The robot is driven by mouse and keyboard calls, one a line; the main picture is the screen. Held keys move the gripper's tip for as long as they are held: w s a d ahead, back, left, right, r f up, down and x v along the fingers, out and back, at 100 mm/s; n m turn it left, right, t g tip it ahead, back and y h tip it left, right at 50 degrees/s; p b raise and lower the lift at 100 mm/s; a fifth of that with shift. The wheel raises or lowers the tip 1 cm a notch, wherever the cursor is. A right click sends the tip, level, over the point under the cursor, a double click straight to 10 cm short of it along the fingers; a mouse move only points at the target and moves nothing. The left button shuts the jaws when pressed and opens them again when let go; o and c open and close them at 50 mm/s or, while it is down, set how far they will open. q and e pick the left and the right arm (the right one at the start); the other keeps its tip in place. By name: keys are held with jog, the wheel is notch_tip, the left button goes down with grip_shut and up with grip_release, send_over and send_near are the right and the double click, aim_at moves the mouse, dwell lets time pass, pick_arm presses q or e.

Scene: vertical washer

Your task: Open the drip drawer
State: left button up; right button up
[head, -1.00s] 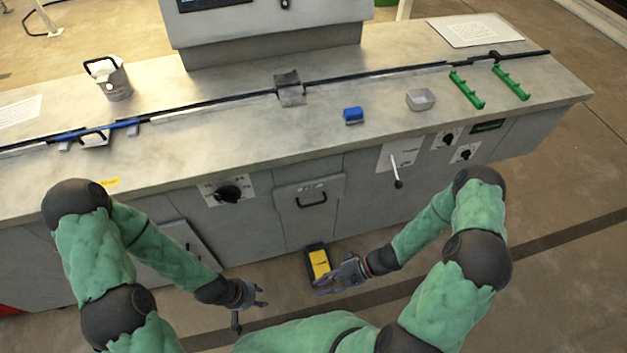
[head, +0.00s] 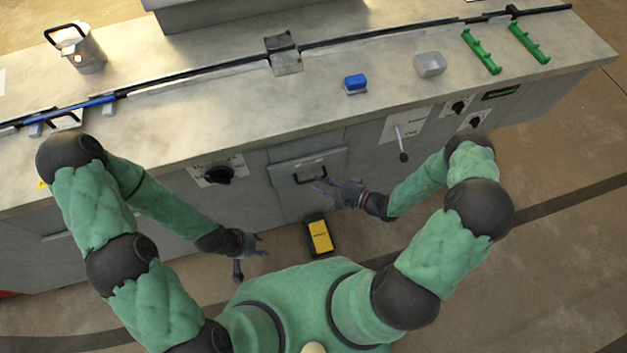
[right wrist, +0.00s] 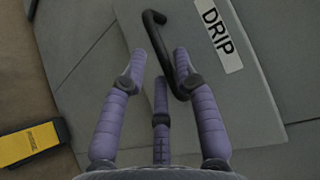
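The drip drawer (head: 290,194) is a grey front panel on the cabinet with a black bar handle (head: 311,173); it looks shut. In the right wrist view its "DRIP" label (right wrist: 217,33) is beside the black handle (right wrist: 161,50). My right gripper (head: 320,188) is just in front of the drawer, a little below the handle. In the right wrist view its purple fingers (right wrist: 160,58) are spread and empty, with the handle by the right fingertip; contact cannot be told. My left gripper (head: 262,245) has its fingers apart, empty, lower left of the drawer.
A yellow and black box (head: 320,236) lies on the floor below the drawer. A black knob (head: 218,174) is left of the drawer and a lever (head: 402,148) is to its right. The countertop holds a metal can (head: 82,55), a blue block (head: 355,83) and green racks (head: 481,52).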

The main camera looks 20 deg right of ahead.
aim_at(314, 180)
jog(key=shift+b+x, duration=0.35)
jog(key=shift+x, duration=1.35)
grip_shut()
jog(key=s+p, duration=0.3)
jog(key=s, duration=1.2)
jog(key=shift+d, duration=0.25)
jog(key=shift+s, duration=0.1)
grip_release()
